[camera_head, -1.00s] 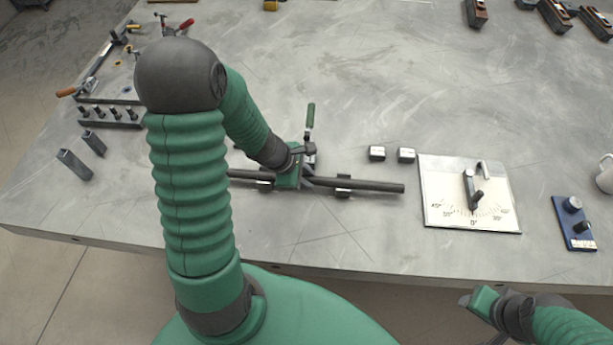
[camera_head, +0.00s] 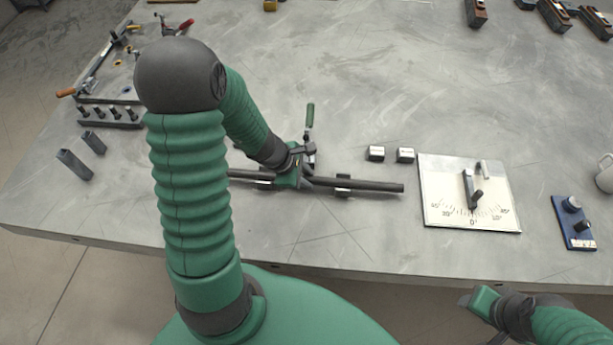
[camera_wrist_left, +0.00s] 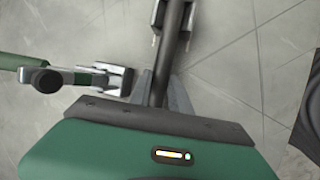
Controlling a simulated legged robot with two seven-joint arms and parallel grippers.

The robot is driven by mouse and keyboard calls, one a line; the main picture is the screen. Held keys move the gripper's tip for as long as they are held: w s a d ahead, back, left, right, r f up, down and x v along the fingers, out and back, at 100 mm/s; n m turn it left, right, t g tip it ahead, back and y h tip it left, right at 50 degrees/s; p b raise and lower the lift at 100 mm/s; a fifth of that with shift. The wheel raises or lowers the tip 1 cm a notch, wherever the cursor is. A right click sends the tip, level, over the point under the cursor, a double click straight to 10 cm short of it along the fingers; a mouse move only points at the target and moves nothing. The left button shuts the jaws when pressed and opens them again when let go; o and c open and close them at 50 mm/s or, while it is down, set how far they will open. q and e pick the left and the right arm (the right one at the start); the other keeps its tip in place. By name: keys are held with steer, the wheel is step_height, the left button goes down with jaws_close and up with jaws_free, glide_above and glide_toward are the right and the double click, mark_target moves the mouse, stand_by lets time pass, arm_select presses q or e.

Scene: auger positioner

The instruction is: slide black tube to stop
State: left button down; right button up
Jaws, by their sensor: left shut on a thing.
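The black tube (camera_head: 370,187) lies left to right on low supports near the front of the table. Its right end is free, short of the white angle plate, and its left part is hidden behind my left arm. My left gripper (camera_head: 303,181) is shut on the tube left of the right-hand support (camera_head: 343,182). In the left wrist view the tube (camera_wrist_left: 172,50) runs away from between the fingers (camera_wrist_left: 162,92). A clamp with a green handle (camera_head: 310,118) stands just behind the gripper. No stop can be made out. My right gripper (camera_head: 475,302) is off the table's front edge; its jaw opening is unclear.
Two small metal blocks (camera_head: 376,153) and the white angle plate with a pointer (camera_head: 430,200) lie to the right. Two square tubes (camera_head: 75,165) and a fixture plate (camera_head: 110,115) are at left.

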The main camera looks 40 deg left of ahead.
arm_select(q)
steer(key=c, duration=1.4)
jaws_free()
steer(key=shift+a+f, duration=0.1)
steer(key=shift+o, duration=1.4)
steer(key=shift+a, duration=0.1)
steer(key=p+v, duration=0.7)
steer(key=v, duration=0.9)
steer(key=d+m+g+y, duration=0.2)
steer(key=d+m, duration=1.1)
steer(key=m, duration=1)
steer(key=shift+s+d+m, duration=0.3)
steer(key=shift+s+m, duration=0.1)
